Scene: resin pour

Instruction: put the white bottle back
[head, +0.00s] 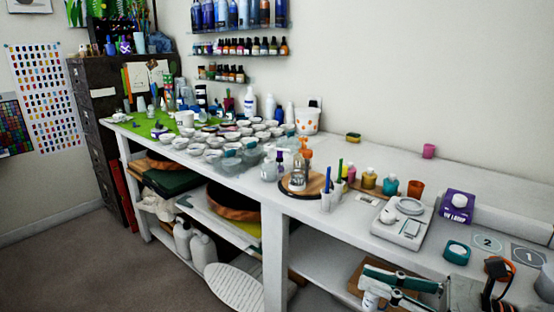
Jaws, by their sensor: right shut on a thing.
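My right gripper (516,292) is dark and sits at the lower right, at the table's front edge. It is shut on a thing. A white bottle (545,283) is beside its fingers, cut by the right edge of the picture; it appears to be the thing held, though the contact is hard to make out. More white bottles stand at the back of the table, one with a blue label (249,103) and one slimmer (269,108).
The white table (400,170) carries many small cups, a scale (402,225), a purple box (457,206), a teal jar (457,252) and an orange item (497,268) near the gripper. Grey pads marked 2 (487,243) and 1 (528,256) are bare. The back right is mostly clear.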

